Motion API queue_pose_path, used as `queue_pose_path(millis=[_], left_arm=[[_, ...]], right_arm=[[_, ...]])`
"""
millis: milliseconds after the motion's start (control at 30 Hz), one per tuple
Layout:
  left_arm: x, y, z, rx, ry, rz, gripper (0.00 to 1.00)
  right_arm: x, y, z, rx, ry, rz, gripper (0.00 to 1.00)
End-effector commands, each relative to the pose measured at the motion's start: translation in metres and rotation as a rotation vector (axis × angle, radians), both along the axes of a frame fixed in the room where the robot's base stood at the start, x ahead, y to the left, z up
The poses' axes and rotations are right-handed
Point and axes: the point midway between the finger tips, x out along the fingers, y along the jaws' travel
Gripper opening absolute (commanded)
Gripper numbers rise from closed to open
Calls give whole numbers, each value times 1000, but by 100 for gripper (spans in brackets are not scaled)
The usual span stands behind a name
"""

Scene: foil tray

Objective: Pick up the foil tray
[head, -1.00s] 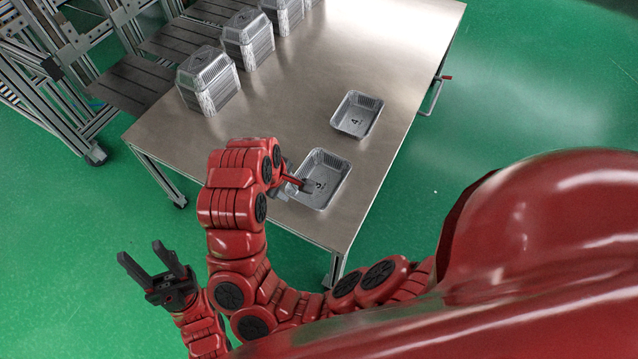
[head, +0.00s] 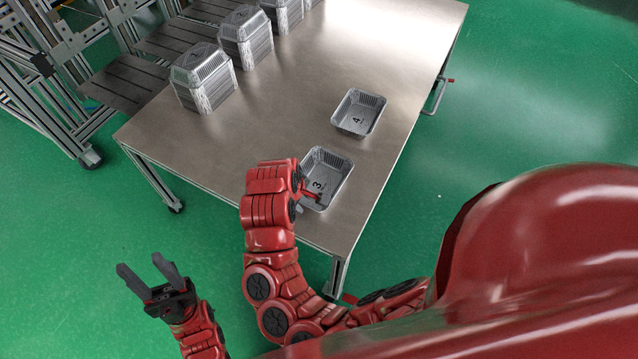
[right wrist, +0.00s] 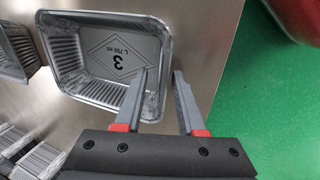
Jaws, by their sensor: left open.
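A silver foil tray marked 3 (head: 328,176) lies on the steel table near its front edge. It also shows in the right wrist view (right wrist: 104,58). My right gripper (right wrist: 161,75) is open at the tray's right wall in that view. One finger is over the inside of the tray and the other is outside the rim. In the head view the right gripper (head: 309,198) is at the tray's near left side, partly hidden by my arm. My left gripper (head: 143,272) is open and empty, away from the table at the lower left.
A second foil tray marked 4 (head: 359,112) lies farther back on the table (head: 270,125). Stacks of trays with clear lids (head: 203,78) stand along the far left side. A metal rack frame stands at the left. The table is clear between stacks and trays.

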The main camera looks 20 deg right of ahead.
Motion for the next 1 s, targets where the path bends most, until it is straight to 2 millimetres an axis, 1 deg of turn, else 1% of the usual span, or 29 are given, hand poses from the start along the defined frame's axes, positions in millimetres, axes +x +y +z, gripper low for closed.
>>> queue_pose_path(millis=[33,133,633,667,800,867,1000], left_arm=[[0,0,-3,0,0,0,50],[0,0,-3,0,0,0,50],[0,0,0,0,0,0,50],[0,0,-1,0,0,0,50],[0,0,-1,0,0,0,50],[0,0,-1,0,0,0,50],[0,0,-1,0,0,0,50]], right_arm=[[0,-2,-8,1,3,-2,39],[2,-2,-12,1,0,0,39],[2,-2,-12,0,0,2,39],[2,-2,-13,0,0,2,35],[2,-2,-13,0,-1,1,10],[2,-2,-13,0,-1,1,0],[2,-2,-13,0,-1,1,0]])
